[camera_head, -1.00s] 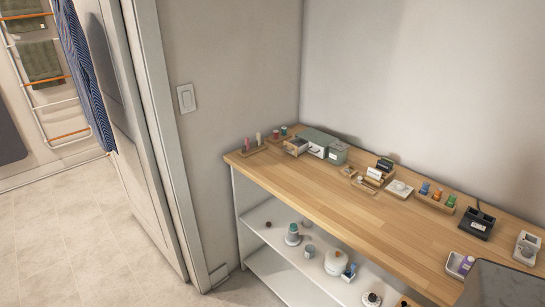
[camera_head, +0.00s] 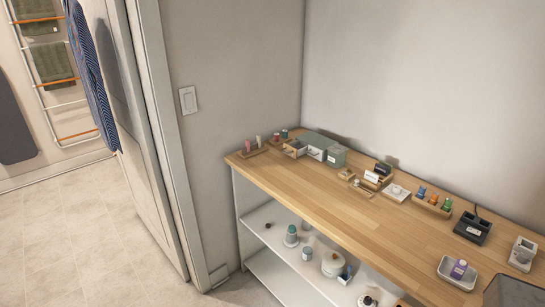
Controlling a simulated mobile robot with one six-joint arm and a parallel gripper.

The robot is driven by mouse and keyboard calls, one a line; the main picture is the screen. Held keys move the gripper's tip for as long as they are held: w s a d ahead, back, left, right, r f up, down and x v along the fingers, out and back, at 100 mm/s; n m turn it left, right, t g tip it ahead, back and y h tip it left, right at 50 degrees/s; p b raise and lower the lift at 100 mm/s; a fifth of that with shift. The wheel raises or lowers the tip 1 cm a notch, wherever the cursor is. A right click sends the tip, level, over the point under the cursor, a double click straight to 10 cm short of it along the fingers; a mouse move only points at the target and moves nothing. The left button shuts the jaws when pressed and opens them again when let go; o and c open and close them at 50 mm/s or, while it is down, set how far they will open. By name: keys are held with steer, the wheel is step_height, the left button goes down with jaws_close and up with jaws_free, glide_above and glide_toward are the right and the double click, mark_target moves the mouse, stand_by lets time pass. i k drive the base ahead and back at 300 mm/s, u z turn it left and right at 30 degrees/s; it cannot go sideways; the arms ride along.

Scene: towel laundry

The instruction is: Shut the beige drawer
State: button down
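A small grey-green drawer unit (camera_head: 322,138) stands on the far left part of the wooden counter, near the wall. Its left drawer, the beige drawer (camera_head: 294,152), sticks out of the front and looks open. A pale grey drawer front (camera_head: 314,154) is beside it on the right. The contents of the beige drawer are too small to make out. My gripper is not in view.
The wooden counter (camera_head: 340,210) has a clear front strip. A grey-green box (camera_head: 336,156) stands right of the drawer unit, and a wooden tray with small bottles (camera_head: 253,150) is to its left. A white shelf (camera_head: 270,222) is below; a door (camera_head: 130,130) stands left.

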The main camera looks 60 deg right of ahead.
mark_target(288, 149)
steer(key=z, duration=0.1)
steer(key=i, duration=0.95)
steer(key=u, duration=0.05)
